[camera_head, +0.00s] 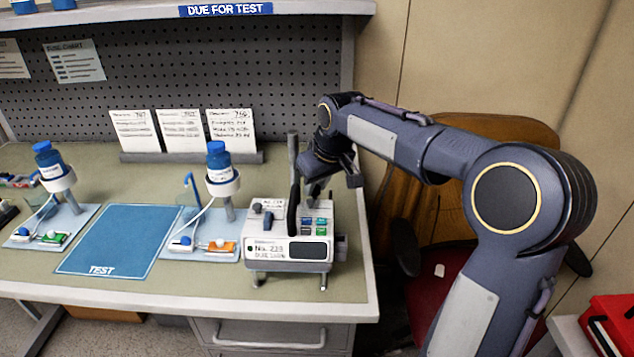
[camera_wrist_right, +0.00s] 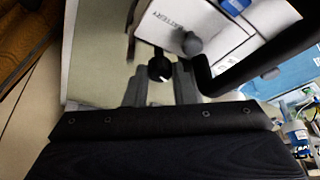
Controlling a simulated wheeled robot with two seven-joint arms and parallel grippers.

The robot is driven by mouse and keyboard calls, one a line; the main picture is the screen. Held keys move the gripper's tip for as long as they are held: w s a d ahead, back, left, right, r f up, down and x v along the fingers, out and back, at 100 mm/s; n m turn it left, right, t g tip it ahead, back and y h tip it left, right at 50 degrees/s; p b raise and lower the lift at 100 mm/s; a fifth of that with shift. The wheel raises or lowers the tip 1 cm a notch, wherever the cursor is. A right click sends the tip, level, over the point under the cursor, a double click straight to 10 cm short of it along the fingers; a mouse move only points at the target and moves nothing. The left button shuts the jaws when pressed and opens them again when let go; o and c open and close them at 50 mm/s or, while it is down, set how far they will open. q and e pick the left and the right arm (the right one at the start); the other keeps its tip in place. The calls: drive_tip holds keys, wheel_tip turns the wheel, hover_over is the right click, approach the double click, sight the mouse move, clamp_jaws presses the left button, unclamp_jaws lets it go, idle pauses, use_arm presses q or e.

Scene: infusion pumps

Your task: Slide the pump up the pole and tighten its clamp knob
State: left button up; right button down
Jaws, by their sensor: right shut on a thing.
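The white pump (camera_head: 270,236) is low at the right end of the bench, near its front edge. A grey pole (camera_head: 293,150) stands up behind it. A black handle (camera_head: 293,212) arches over the pump. My right gripper (camera_head: 316,188) is behind and above the pump's right side, pointing down. In the right wrist view, a black clamp knob (camera_wrist_right: 160,68) is between the fingertips of this gripper (camera_wrist_right: 158,80), and it is shut on the knob. The pump's back, with a BATTERY label, also shows there (camera_wrist_right: 212,38). The head view hides the knob. My left gripper is not in view.
A blue TEST mat (camera_head: 120,240) lies clear left of the pump. Two stands with blue-capped bottles (camera_head: 218,160) (camera_head: 48,163) are on light blue trays. Cards (camera_head: 180,130) stand at the back. A chair (camera_head: 490,130) is right of the bench, behind my arm.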

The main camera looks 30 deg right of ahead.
drive_tip(key=m+h, duration=0.1)
drive_tip(key=m, duration=0.2)
drive_tip(key=shift+a+m, duration=0.15)
drive_tip(key=shift+m, duration=0.25)
drive_tip(key=shift+h, duration=0.3)
drive_tip(key=c, duration=1.5)
unclamp_jaws()
drive_tip(key=shift+r, duration=0.1)
drive_tip(key=v, duration=0.7)
drive_tip(key=shift+r, duration=0.3)
drive_tip(key=shift+s, duration=0.15)
